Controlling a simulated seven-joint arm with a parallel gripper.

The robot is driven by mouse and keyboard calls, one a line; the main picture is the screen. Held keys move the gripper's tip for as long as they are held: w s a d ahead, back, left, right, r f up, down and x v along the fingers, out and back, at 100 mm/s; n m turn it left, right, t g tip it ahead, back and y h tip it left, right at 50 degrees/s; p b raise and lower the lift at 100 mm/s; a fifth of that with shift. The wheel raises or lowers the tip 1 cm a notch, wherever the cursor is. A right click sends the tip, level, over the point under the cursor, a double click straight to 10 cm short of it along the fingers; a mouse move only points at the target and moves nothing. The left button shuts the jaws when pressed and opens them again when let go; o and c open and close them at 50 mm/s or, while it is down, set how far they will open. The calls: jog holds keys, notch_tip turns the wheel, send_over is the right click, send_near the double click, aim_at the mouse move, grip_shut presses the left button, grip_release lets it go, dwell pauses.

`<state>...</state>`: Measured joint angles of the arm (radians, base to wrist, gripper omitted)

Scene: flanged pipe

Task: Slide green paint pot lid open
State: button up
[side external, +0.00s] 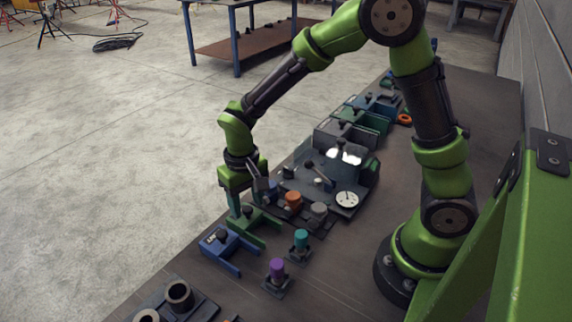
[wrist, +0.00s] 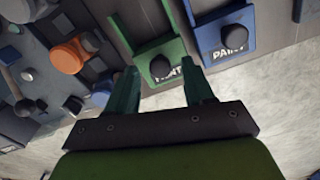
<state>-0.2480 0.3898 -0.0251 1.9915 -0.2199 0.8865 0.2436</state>
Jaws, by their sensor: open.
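The green paint pot (side external: 262,229) sits on the bench below my gripper (side external: 240,204). In the wrist view its green lid (wrist: 166,80) has a round black knob (wrist: 163,67) and white lettering, partly covered. My gripper (wrist: 160,77) is open, with one green finger on each side of the lid's near end. The knob appears between the fingertips or just beyond them; contact cannot be told. The knob also shows beside my fingers in the side view (side external: 248,210).
A blue paint pot (wrist: 218,42) with a black knob stands close to the right in the wrist view. An orange knob (side external: 293,200), a teal cylinder (side external: 301,238) and a purple cylinder (side external: 277,268) stand nearby. A gauge panel (side external: 345,199) lies farther back.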

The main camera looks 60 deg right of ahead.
jog(key=shift+f, duration=0.4)
jog(key=shift+c, duration=0.4)
grip_shut()
